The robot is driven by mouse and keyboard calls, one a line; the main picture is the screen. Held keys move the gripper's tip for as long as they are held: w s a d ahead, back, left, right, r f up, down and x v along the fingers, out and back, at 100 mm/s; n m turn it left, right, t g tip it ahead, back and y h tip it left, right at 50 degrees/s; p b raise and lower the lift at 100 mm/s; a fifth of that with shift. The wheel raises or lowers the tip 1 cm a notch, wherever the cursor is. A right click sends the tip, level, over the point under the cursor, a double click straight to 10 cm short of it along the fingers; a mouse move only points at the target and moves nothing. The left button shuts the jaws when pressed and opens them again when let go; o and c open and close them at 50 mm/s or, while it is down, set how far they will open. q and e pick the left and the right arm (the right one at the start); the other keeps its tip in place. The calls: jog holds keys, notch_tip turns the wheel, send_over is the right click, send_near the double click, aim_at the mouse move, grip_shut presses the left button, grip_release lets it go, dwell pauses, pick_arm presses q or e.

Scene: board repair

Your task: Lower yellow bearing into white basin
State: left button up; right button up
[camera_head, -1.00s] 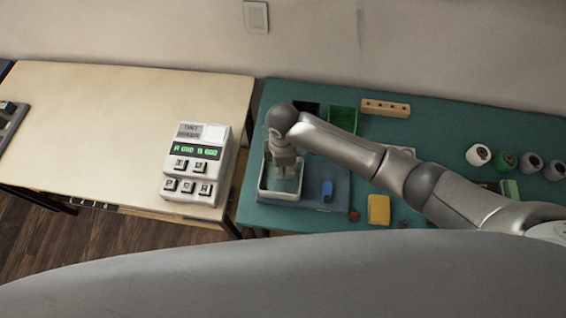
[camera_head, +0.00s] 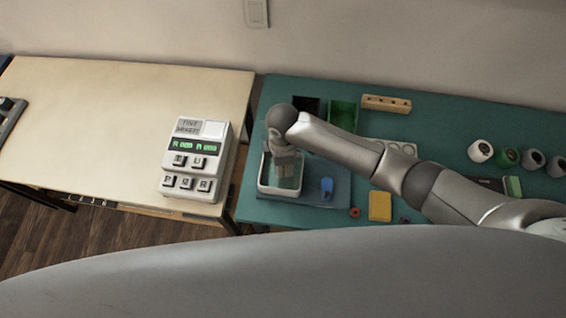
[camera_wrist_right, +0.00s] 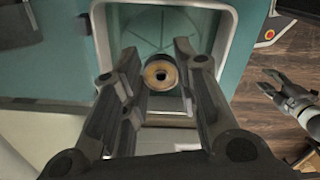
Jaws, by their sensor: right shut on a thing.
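My right gripper (camera_head: 284,172) points down over the white basin (camera_head: 263,178) at the left end of the green table. In the right wrist view, the right gripper (camera_wrist_right: 160,78) is shut on the yellow bearing (camera_wrist_right: 150,70), a ring with a dark hole. The white basin (camera_wrist_right: 224,45) shows around and beyond it, with a greenish floor. I cannot tell whether the bearing touches that floor. The bearing is hidden in the head view. My left gripper (camera_wrist_right: 275,85) shows open and empty at the right of the wrist view, above the wooden floor.
A blue part (camera_head: 326,188) stands right of the basin, then a yellow block (camera_head: 380,206). Behind are a green bin (camera_head: 343,115) and a wooden block with holes (camera_head: 387,104). A tint maker (camera_head: 197,160) stands on the pale table to the left.

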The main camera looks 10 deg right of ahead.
jog(key=shift+f+b, duration=1.55)
jog(key=shift+f, duration=0.95)
dwell(0.8)
jog(key=o, duration=1.1)
jog(key=shift+c, duration=0.2)
jog(key=shift+r, duration=0.1)
notch_tip(320, 180, up, 12)
jog(key=shift+f, duration=0.1)
